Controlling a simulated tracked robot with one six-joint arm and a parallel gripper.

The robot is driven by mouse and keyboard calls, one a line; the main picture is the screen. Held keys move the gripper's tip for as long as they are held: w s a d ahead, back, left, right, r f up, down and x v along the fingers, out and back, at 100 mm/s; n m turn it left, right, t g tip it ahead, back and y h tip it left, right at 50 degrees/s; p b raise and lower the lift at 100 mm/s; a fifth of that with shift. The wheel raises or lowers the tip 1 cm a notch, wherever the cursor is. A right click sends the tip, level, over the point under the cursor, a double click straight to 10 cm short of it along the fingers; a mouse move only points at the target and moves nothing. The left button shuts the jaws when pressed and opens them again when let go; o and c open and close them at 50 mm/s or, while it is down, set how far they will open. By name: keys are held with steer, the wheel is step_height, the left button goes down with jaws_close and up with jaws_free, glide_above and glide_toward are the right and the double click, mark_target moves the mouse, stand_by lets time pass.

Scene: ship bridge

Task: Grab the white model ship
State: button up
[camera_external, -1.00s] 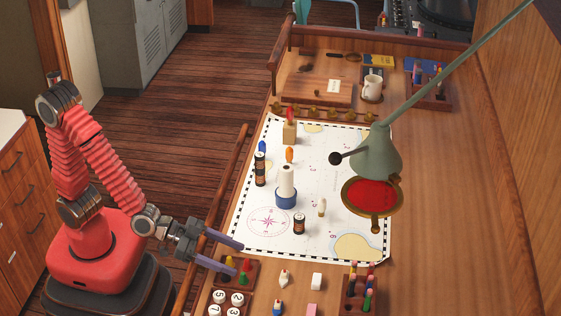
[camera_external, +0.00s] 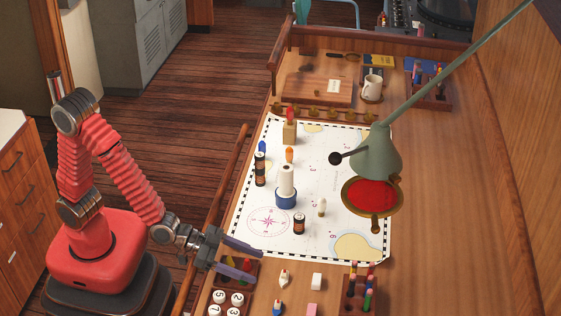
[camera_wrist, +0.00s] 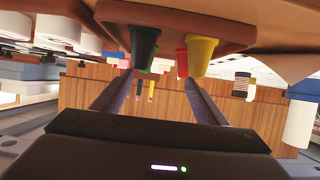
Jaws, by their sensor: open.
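A small white piece with a brownish top (camera_external: 284,279), which looks like the white model ship, stands on the table near the front edge of the external view. It is too small there to make out its details. My gripper (camera_external: 256,266) is open and empty to the left of it, over the wooden peg holder (camera_external: 247,284). In the wrist view, my two fingers (camera_wrist: 158,80) are apart with coloured pegs beyond and above them. I cannot pick out the white ship in the wrist view.
White numbered discs (camera_external: 236,299) lie below my gripper. A small blue-and-white piece (camera_external: 278,307), a white block (camera_external: 317,281), a pink block (camera_external: 312,310) and a pen rack (camera_external: 360,293) stand nearby. A battery-like cylinder (camera_external: 299,223) stands on the chart (camera_external: 335,180). A lamp (camera_external: 376,155) overhangs the right.

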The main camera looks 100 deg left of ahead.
mark_target(275, 280)
steer(key=shift+x, duration=1.4)
steer(key=shift+x, duration=2.55)
steer(key=shift+c, duration=0.6)
steer(key=shift+r, duration=0.1)
steer(key=c, duration=1)
steer(key=shift+a+r, duration=0.1)
step_height(275, 280, up, 10)
steer(key=shift+f, duration=0.1)
